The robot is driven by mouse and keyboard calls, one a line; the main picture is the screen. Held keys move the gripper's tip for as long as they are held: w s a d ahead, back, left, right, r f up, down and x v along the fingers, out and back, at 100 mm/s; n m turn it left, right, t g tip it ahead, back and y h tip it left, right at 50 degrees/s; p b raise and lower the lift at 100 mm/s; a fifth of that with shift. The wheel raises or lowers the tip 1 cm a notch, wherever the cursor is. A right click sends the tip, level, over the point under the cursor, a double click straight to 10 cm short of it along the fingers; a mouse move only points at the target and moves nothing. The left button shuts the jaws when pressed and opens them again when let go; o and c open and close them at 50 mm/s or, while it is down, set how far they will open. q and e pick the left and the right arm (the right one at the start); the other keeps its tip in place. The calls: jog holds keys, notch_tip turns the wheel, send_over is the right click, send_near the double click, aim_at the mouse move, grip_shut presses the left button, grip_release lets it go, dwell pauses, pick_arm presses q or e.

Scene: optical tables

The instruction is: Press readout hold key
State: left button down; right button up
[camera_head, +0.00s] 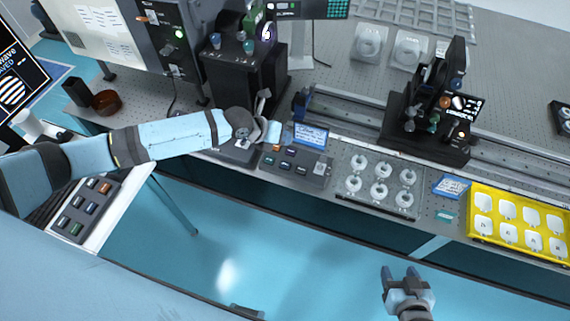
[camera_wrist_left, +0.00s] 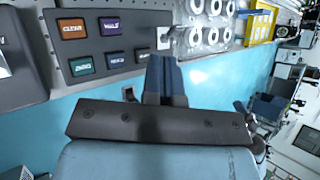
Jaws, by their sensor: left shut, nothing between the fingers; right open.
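A dark key panel (camera_head: 318,172) lies at the front edge of the optical table. In the left wrist view it carries an orange key (camera_wrist_left: 72,28), a purple key (camera_wrist_left: 110,25), a green key (camera_wrist_left: 82,66), a blue key (camera_wrist_left: 117,60) and a dark key (camera_wrist_left: 142,55). The labels are too small and tilted for me to tell which is hold. My left gripper (camera_head: 273,133) is over the panel's back left part in the head view. Its shut, empty fingers (camera_wrist_left: 165,78) show beside the panel's edge. My right gripper (camera_head: 401,272) is open and empty in front of the table.
A blue label card (camera_head: 310,135) stands behind the panel. To the right are a plate of white round pieces (camera_head: 381,181) and a yellow tray (camera_head: 476,228). A black instrument (camera_head: 240,82) stands behind my left gripper. Another key panel (camera_head: 84,207) is at the left.

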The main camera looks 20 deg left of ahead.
pick_arm(q)
jog(key=b, duration=0.5)
send_over(284, 163)
notch_tip(284, 163, down, 8)
jog(key=shift+r, duration=0.1)
jog(key=shift+f+b, duration=0.3)
jog(key=shift+f, duration=0.2)
dwell(1.1)
dwell(0.5)
jog(key=shift+f+b, duration=0.4)
jog(key=shift+b, duration=0.2)
jog(key=shift+f, duration=0.15)
